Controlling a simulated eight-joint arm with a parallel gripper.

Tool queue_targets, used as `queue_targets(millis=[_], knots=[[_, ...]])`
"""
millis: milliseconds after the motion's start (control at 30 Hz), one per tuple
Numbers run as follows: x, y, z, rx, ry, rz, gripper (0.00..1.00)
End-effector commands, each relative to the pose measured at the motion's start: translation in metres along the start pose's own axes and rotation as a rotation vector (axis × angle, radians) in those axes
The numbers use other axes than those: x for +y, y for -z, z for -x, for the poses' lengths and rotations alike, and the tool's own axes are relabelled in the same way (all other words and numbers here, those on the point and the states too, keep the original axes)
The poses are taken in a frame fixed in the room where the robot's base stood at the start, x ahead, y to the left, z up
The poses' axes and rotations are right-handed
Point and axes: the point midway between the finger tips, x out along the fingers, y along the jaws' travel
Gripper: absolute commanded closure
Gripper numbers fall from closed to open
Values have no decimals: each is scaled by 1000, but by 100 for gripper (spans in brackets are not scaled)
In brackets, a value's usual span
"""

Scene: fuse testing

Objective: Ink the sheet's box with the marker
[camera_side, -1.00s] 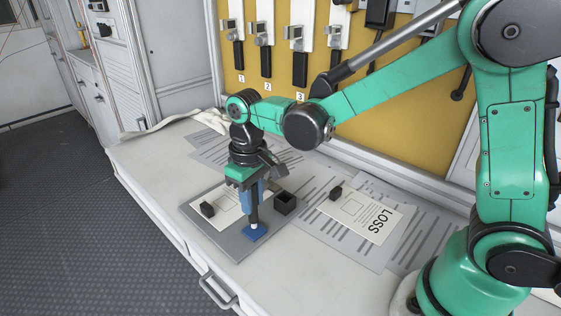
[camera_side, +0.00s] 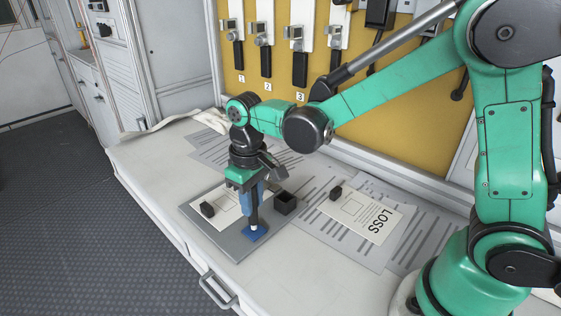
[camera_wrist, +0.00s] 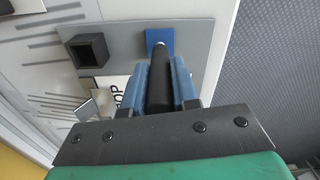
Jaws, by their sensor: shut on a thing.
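My gripper (camera_side: 252,197) points down over the grey board (camera_side: 190,213) and is shut on the dark marker (camera_side: 254,216). The marker stands upright between the blue fingers in the wrist view (camera_wrist: 159,88). Its white tip is at the blue pad (camera_side: 262,236) at the board's near corner; whether it touches cannot be told. The pad also shows in the wrist view (camera_wrist: 151,37). A white sheet (camera_side: 227,211) lies on the board behind my gripper. The wrist view shows part of its lettering, but my gripper hides much of the sheet, and its box cannot be made out clearly.
The front left of the bench is clear.

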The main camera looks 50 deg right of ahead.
Motion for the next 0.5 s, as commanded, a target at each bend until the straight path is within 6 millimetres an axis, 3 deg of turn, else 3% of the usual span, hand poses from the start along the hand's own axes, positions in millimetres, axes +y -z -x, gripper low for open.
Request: queue_targets(millis=[500], knots=[[0, 0, -6, 0, 0, 0, 100]])
